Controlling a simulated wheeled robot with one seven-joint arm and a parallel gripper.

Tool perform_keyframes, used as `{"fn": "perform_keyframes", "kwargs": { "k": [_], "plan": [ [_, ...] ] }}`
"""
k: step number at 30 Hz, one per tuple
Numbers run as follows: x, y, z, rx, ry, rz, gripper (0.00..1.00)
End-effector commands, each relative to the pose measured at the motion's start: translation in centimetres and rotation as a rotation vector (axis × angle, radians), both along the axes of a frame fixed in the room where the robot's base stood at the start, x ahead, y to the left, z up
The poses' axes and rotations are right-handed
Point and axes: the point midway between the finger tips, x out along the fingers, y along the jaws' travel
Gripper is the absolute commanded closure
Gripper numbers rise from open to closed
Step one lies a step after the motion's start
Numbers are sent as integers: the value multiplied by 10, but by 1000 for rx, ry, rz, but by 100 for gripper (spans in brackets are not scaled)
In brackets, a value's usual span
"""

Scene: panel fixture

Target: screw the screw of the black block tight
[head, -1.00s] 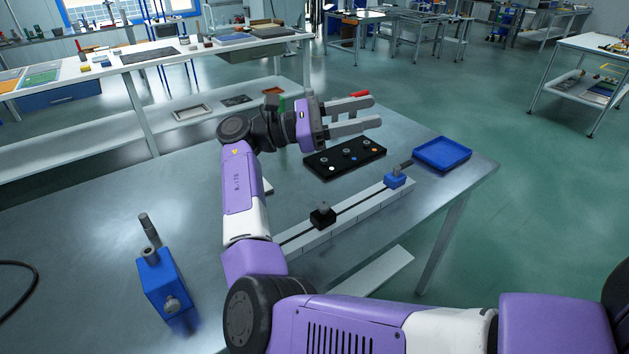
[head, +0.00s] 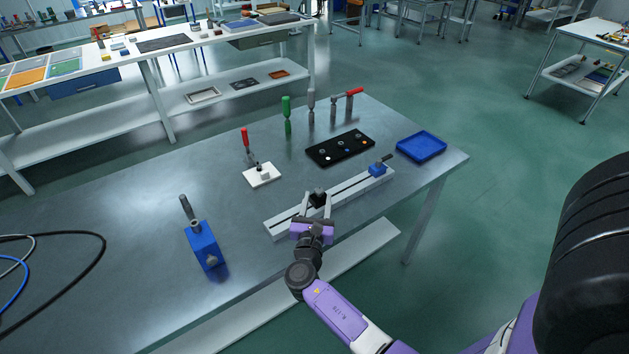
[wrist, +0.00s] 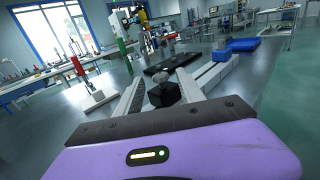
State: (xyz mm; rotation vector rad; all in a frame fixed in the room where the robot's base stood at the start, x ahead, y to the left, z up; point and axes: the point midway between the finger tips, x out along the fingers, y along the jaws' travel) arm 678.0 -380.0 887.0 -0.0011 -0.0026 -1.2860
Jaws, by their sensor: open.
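The black block (head: 319,199) sits on the light rail (head: 345,192) near the middle of the table's front side. My gripper (head: 317,195) is open, with one finger on each side of the block. In the wrist view the black block (wrist: 166,94) lies between the two spread fingers, and its grey screw head (wrist: 160,76) stands up from its top. I see gaps between the fingers and the screw, so nothing is gripped. The screw's thread is hidden in the block.
A blue block (head: 377,170) with a lever is on the rail's right end. Behind are a black panel (head: 340,148), a blue tray (head: 421,146), a white plate (head: 262,176) and upright tools, including a green-handled one (head: 287,112). A blue fixture (head: 202,245) stands front left.

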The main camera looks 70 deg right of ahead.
Motion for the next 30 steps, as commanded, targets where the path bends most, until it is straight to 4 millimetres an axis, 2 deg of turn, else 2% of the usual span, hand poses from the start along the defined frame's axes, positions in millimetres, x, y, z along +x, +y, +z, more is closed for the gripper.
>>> {"fn": "perform_keyframes", "kwargs": {
  "k": [4, 12, 18, 29, 30],
  "plan": [
    [3, -9, -1, 4, -1, 2, 55],
    [14, -49, -1, 3, 0, 0, 55],
    [20, -69, -1, 2, 2, 1, 55],
    [21, -74, -1, 3, 1, 2, 55],
    [21, -74, -1, 3, 1, 2, 62]
  ]
}}
